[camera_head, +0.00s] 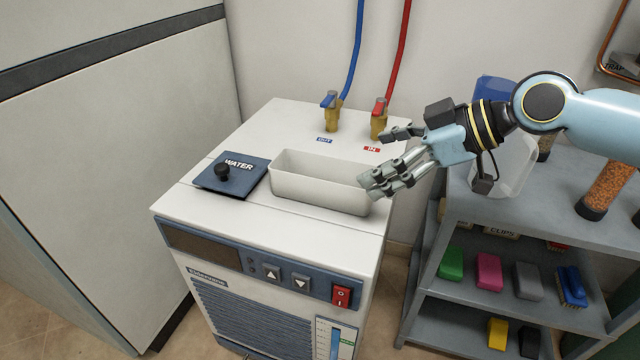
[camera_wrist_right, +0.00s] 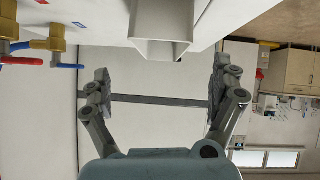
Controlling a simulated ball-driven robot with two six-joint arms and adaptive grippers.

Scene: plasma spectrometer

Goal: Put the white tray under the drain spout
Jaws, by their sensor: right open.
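The white tray (camera_head: 318,205), an open rectangular box, sits upright on top of the chiller (camera_head: 240,225), between the blue WATER lid (camera_head: 232,176) and my right gripper. My right gripper (camera_head: 384,160) is open and empty at the tray's right end, with its lower fingers overlapping that end in the head view. In the right wrist view the tray (camera_wrist_right: 160,48) shows at the top edge, beyond the open gap of the gripper (camera_wrist_right: 158,90); I cannot tell whether they touch. I cannot make out a drain spout. My left gripper is not in view.
Brass valves with a blue hose (camera_head: 356,50) and a red hose (camera_head: 400,50) stand behind the tray. A grey shelf (camera_head: 520,215) with bottles and coloured blocks stands on the right. A tall white cabinet (camera_head: 110,150) stands on the left. Floor shows between chiller and shelf.

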